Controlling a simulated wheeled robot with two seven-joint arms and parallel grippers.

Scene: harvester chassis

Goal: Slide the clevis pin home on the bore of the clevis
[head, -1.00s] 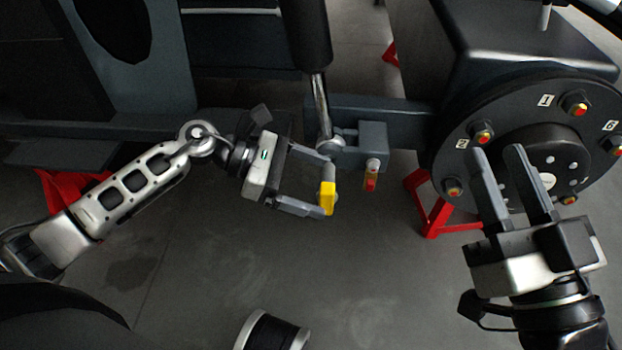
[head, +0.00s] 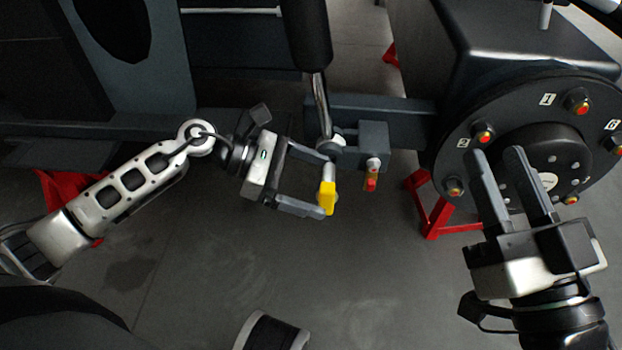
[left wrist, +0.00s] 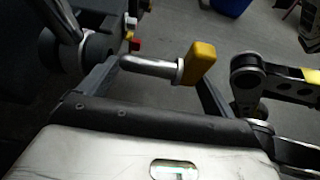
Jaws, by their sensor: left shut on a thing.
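The clevis pin has a yellow handle (head: 327,198) and a steel shank (head: 329,172). In the left wrist view its handle (left wrist: 200,62) is at the right and its shank (left wrist: 150,66) points left. My left gripper (head: 325,186) is shut on the pin, which sits between its fingertips. The clevis (head: 332,146) is at the lower end of a steel rod, just above the pin's shank. The bore is not clearly seen, so I cannot tell whether the shank's tip is in it. My right gripper (head: 497,152) is open and empty, in front of the wheel hub.
The wheel hub (head: 540,150) with several studs and a red stand (head: 432,210) are further right. The floor below the pin is clear.

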